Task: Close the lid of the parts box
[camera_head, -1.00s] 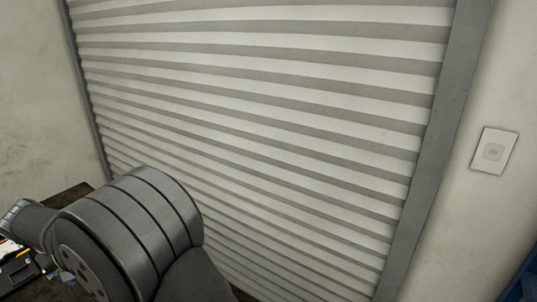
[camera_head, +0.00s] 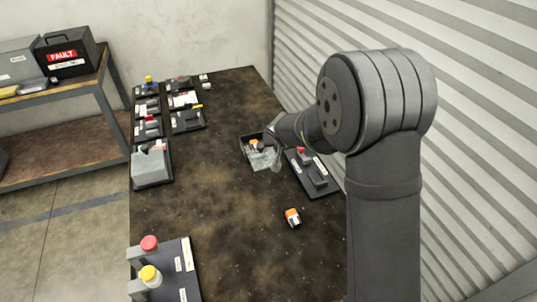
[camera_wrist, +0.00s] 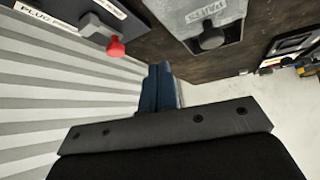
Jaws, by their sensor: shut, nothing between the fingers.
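A grey lid lettered PARTS, with a dark knob (camera_wrist: 212,42), shows at the top of the wrist view. How far the lid is open is hard to tell. My gripper (camera_wrist: 161,78) is shut and empty, its blue fingers together, apart from the lid and knob in the wrist picture. In the head view my wrist is just right of the box and hides part of it.
A dark panel with a red knob (camera_wrist: 115,47) stands beside the box. An orange and white part (camera_head: 292,218) lies loose on the table (camera_head: 225,215). Several panels line the left edge. A ribbed shutter (camera_head: 450,140) rises at the right. The table's middle is mostly clear.

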